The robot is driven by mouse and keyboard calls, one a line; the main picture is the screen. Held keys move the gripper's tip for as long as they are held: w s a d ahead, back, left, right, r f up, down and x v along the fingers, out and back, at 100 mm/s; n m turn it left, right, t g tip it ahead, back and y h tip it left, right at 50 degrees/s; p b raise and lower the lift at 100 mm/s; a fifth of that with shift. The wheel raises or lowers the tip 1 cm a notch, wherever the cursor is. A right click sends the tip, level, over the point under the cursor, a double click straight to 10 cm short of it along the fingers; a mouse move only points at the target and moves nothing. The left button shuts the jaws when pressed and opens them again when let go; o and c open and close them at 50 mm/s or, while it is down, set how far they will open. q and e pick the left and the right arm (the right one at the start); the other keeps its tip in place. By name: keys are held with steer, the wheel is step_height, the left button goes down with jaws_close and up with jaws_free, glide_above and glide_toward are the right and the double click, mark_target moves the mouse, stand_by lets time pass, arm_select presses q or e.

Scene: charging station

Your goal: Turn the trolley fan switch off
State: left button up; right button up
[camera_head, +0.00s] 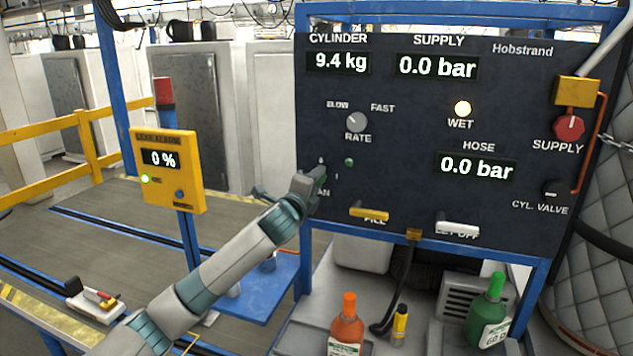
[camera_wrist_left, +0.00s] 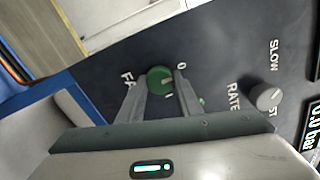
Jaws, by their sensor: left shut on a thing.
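The fan switch is a round green knob (camera_wrist_left: 160,80) on the dark panel (camera_head: 400,125). In the wrist view it sits between the two fingers of my left gripper (camera_wrist_left: 157,82), near the "0" mark and a partly covered "FA…" label. A pale line shows on its face, but which mark it points to is unclear. In the head view my left gripper (camera_head: 314,180) is at the panel's lower left and hides most of the knob. It is shut on the knob. A small green lamp (camera_head: 349,161) is just right of it. My right gripper is not in view.
The grey rate knob (camera_head: 356,122) sits above the fan switch. The yellow fill handle (camera_head: 369,214) and white handle (camera_head: 458,229) stick out below. The yellow leak alarm box (camera_head: 168,172) stands left of my arm. Bottles, one orange (camera_head: 346,332), stand below the panel.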

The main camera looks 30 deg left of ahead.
arm_select(q)
steer(key=o, duration=1)
steer(key=shift+a, duration=0.1)
steer(key=shift+o, duration=0.2)
steer(key=shift+s, duration=0.1)
steer(key=b+v, duration=0.6)
steer(key=v, duration=1.1)
steer(key=shift+s, duration=0.15)
steer(key=shift+f, duration=0.1)
